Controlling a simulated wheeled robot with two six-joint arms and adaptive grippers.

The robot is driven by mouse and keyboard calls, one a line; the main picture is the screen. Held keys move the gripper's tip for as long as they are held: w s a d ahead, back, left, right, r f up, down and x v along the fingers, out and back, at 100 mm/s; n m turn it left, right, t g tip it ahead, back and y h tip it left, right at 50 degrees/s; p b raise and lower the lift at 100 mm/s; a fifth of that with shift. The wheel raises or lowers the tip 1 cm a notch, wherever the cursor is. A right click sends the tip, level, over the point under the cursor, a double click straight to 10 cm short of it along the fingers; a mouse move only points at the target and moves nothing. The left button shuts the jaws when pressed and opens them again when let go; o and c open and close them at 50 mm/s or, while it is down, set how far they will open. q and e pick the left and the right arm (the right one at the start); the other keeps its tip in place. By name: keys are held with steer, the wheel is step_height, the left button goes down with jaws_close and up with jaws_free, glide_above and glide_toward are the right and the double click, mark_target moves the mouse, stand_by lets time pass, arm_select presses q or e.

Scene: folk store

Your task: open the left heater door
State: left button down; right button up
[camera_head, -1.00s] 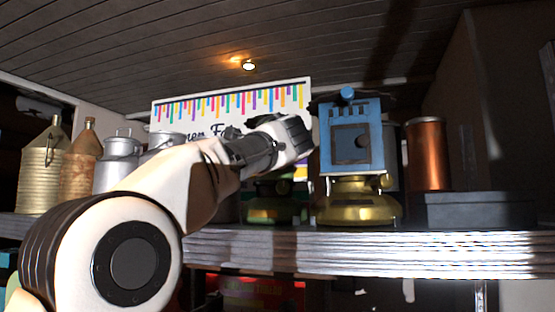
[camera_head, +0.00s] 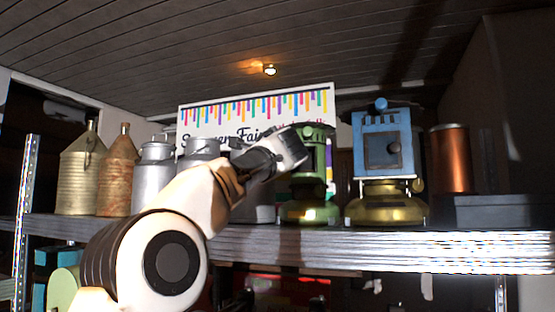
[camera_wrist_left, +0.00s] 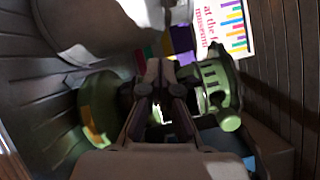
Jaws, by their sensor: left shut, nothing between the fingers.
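The green heater (camera_head: 312,180) stands on the shelf, left of the blue heater (camera_head: 380,150). In the head view my left gripper (camera_head: 292,148) is in front of the green heater's upper left side and hides part of it. In the left wrist view the green heater shows sideways, its base (camera_wrist_left: 93,112) at left and its slotted top (camera_wrist_left: 217,88) at right. My left gripper (camera_wrist_left: 160,72) is shut and empty between these parts, in front of the heater's middle. The fingers hide the middle, so I cannot tell the door's state or any contact. My right gripper is not in view.
The blue heater with its brass base is close on the right, then a copper cylinder (camera_head: 450,160) and a dark box (camera_head: 495,210). Metal cans (camera_head: 155,175) stand at left. A fair sign (camera_head: 255,115) is behind. The shelf edge (camera_head: 380,247) runs below.

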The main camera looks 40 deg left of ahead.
arm_select(q)
steer(key=shift+s+a, duration=0.1)
steer(key=shift+a, duration=0.9)
